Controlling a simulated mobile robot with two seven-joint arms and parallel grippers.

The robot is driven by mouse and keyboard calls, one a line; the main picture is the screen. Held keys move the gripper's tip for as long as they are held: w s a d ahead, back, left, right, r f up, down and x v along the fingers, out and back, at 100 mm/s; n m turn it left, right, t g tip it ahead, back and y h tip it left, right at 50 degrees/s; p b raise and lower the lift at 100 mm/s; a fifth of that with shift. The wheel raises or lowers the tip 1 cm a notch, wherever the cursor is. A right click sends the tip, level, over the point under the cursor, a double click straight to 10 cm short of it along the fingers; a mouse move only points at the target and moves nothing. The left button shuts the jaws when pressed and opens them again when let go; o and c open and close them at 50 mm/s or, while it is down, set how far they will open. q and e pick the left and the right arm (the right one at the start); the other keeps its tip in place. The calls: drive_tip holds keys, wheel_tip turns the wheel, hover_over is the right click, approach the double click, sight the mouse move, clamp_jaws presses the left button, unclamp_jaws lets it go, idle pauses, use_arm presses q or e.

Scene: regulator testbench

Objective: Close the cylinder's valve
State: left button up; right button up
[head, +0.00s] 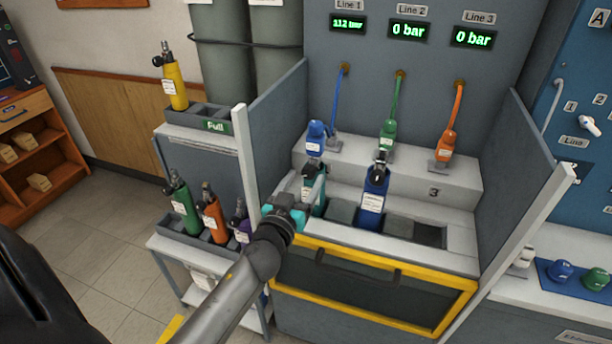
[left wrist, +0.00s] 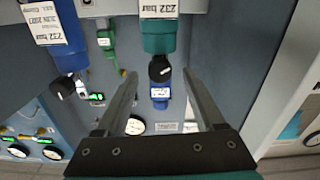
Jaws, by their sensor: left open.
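A teal cylinder (head: 318,207) stands in the left slot of the bench, partly hidden by my left gripper (head: 312,186). In the left wrist view the teal cylinder (left wrist: 160,36) has a "232 bar" label and a black valve (left wrist: 160,70). A blue regulator (left wrist: 160,90) lies just beyond the valve in line with it; the head view shows this regulator (head: 315,138) on the Line 1 hose. My left gripper's fingers (left wrist: 159,74) are open, one each side of the valve, with gaps and nothing held. My right gripper is not in view.
A blue cylinder (head: 372,207) stands in the middle slot; the right slot (head: 430,236) is empty. Green (head: 388,135) and orange (head: 445,148) regulators sit behind. Line 1's display (head: 348,23) seems to read 112 bar, the others 0. Side panels (head: 530,165) flank the bench.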

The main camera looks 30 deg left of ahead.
use_arm(q)
drive_tip(key=shift+x, duration=0.9)
drive_tip(key=shift+c, duration=0.3)
clamp_jaws()
